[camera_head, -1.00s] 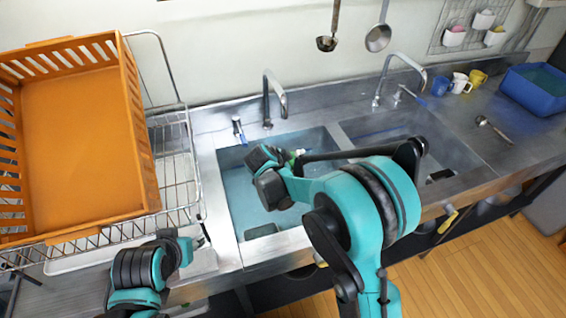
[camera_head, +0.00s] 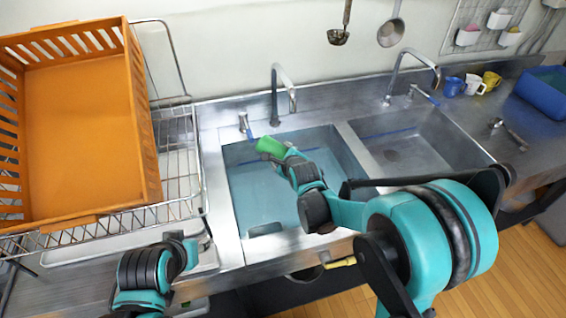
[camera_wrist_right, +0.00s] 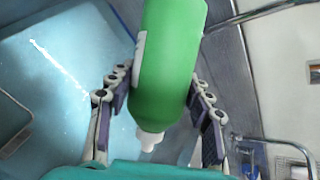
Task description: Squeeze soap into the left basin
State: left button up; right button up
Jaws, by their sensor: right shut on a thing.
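The left basin (camera_head: 240,205) is a steel sink with pale blue water in it. My right gripper (camera_head: 278,152) is over the back part of this basin. It is shut on a green soap bottle (camera_head: 270,146). In the right wrist view the green bottle (camera_wrist_right: 168,70) is between the two fingers of my right gripper (camera_wrist_right: 160,105), with its white nozzle pointing toward the bottom of the picture. No soap stream shows. My left gripper (camera_head: 195,248) is low at the left, in front of the dish rack; its fingers are too unclear to judge.
An orange crate (camera_head: 85,135) stands on a wire dish rack (camera_head: 180,190) at the left. Taps (camera_head: 275,95) rise behind the basins. The right basin (camera_head: 405,140) looks empty. Mugs (camera_head: 475,84) and a blue tub (camera_head: 540,95) are at the far right. A ladle (camera_head: 338,36) hangs on the wall.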

pick_arm(q)
notch_tip(320, 180, down, 4)
jog(key=b, duration=0.3)
jog(key=shift+a+r, duration=0.1)
pick_arm(e)
jog(key=shift+s+d+f+m+t+y, duration=0.1)
jog(key=shift+d+m+t+y, duration=0.1)
jog(key=shift+m+t+y, duration=0.25)
jog(key=shift+s+d+f+m+t+y, duration=0.15)
jog(key=shift+m+t+y, duration=0.15)
jog(key=shift+t, duration=0.25)
pick_arm(q)
notch_tip(320, 180, down, 2)
jog(key=shift+f+b, duration=0.1)
jog(key=shift+b, duration=0.95)
pick_arm(e)
jog(key=shift+s+d+r+m+t+y, duration=0.25)
jog(key=shift+d+m+t+y, duration=0.25)
jog(key=shift+t, duration=0.2)
pick_arm(q)
jog(key=shift+r+p, duration=0.3)
pick_arm(e)
jog(key=shift+r, duration=0.2)
jog(key=shift+s+d+r+m+t+y, duration=0.1)
jog(key=shift+s+d+m+t+y, duration=0.2)
jog(key=shift+d+m+t+y, duration=0.25)
jog(key=shift+s+d+m+t+y, duration=0.15)
jog(key=shift+s+m+t+y, duration=0.2)
jog(key=shift+t, duration=0.4)
